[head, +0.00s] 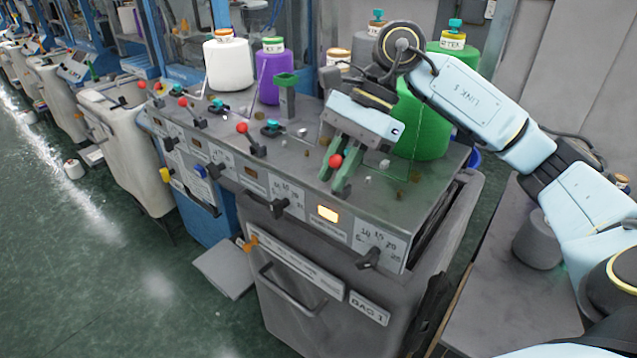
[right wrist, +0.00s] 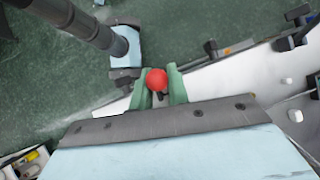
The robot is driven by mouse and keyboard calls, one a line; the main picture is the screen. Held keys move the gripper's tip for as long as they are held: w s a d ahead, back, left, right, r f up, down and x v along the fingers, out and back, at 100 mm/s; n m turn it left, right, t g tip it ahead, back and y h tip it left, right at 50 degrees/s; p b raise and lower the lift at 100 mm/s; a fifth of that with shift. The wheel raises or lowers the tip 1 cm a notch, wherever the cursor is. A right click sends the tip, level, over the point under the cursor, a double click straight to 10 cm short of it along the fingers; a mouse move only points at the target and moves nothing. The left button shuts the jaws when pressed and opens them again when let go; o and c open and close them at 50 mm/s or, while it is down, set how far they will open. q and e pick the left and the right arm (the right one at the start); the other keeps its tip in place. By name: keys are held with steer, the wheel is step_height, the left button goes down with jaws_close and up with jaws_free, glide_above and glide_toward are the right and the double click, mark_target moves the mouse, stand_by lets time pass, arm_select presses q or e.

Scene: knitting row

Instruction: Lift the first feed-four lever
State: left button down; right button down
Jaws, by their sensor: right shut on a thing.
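A lever with a red ball knob (head: 336,161) stands at the right end of the row of levers on the machine's grey top. My right gripper (head: 341,177) reaches down over it, its green fingers on either side of the lever just at the knob. In the right wrist view the red knob (right wrist: 156,79) sits between the two green fingertips (right wrist: 161,88), which are shut on it. Another red-knob lever (head: 243,128) stands to the left, and further ones (head: 183,102) follow along the row. My left gripper is not in view.
Yarn cones in white (head: 228,65), purple (head: 273,78) and green (head: 424,118) stand along the back of the machine top. Dials and a lit yellow button (head: 328,214) line the front panel. The floor at left is mostly clear.

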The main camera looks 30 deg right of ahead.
steer(key=shift+d+y, duration=0.15)
steer(key=shift+y, duration=0.15)
steer(key=c, duration=1.5)
jaws_free()
steer(key=shift+o, duration=0.2)
steer(key=v, duration=1.3)
steer(key=shift+d+r, duration=0.15)
steer(key=shift+r, duration=0.05)
steer(key=shift+w, duration=0.15)
